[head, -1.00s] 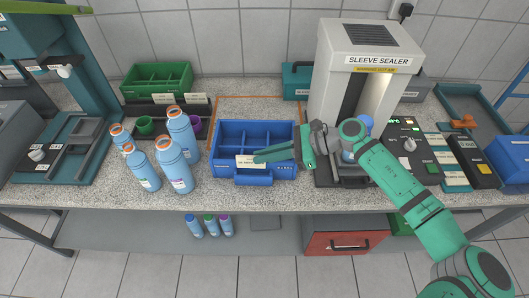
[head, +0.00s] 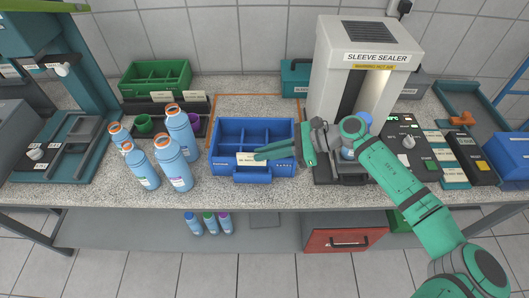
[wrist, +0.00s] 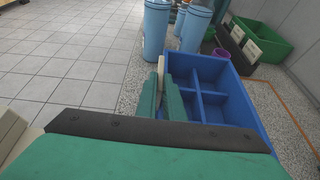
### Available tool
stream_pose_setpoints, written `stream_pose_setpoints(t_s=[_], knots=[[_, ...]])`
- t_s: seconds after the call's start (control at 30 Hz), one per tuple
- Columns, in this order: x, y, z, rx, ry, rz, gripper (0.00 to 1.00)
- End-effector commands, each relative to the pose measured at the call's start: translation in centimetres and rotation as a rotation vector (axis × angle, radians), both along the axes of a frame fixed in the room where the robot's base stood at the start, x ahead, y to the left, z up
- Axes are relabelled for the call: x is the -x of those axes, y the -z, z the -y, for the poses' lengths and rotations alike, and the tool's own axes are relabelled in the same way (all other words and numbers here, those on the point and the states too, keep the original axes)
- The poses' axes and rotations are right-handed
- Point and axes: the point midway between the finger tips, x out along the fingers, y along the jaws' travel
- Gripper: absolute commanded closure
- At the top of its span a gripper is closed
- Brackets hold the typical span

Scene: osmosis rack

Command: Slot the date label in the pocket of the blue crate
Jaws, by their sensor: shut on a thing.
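The blue crate (head: 280,133) stands on the speckled bench in the middle of the head view, with empty compartments inside and a blue pocket or handle part (head: 253,176) low on its front. My gripper (head: 262,156) reaches in from the right across the crate's front wall. It is shut on the date label (head: 246,158), a small cream card with dark print, held upright at the front face above the pocket. In the wrist view the label (wrist: 160,72) shows edge-on between the fingertips, beside the crate wall (wrist: 238,85). Whether its lower edge is inside the pocket cannot be told.
Several blue bottles with orange tops (head: 172,160) stand left of the crate. A green crate (head: 155,80) is behind them. The sleeve sealer (head: 365,70) stands close on the right, behind my arm. Bare bench lies behind the crate, inside an orange outline (head: 255,97).

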Motion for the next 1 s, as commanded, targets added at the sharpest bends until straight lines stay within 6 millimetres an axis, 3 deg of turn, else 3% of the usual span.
stream_pose_setpoints(t_s=[1.0], knots=[[-0.01, 0.8, -0.01, -0.001, 0.0, 0.0, 1.0]])
